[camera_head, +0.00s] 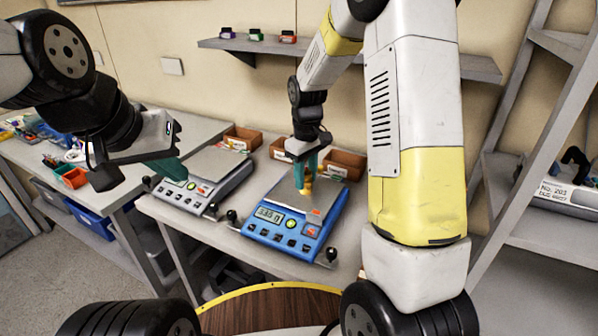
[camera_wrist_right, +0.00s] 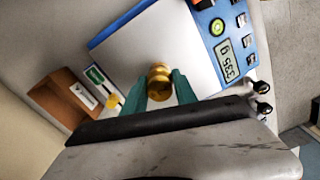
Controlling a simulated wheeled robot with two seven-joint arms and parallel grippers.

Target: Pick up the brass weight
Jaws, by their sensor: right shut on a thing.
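The brass weight (camera_head: 308,184) is a small gold-coloured piece at the blue scale's (camera_head: 290,222) metal pan. In the right wrist view the weight (camera_wrist_right: 159,80) sits between the teal fingertips of my right gripper (camera_wrist_right: 160,90), which is shut on it. In the head view my right gripper (camera_head: 305,178) points down over the pan and partly hides the weight. I cannot tell whether the weight touches the pan. My left gripper (camera_head: 168,168) is over the table's left part, near the grey scale (camera_head: 205,180), and its finger gap cannot be made out.
Brown bins (camera_head: 343,163) stand behind the scales. Small black knobs (camera_head: 331,254) stand by the scales' front corners. A wall shelf (camera_head: 350,58) hangs above. A round wooden surface (camera_head: 268,308) is in front, and a grey rack (camera_head: 545,120) stands at right.

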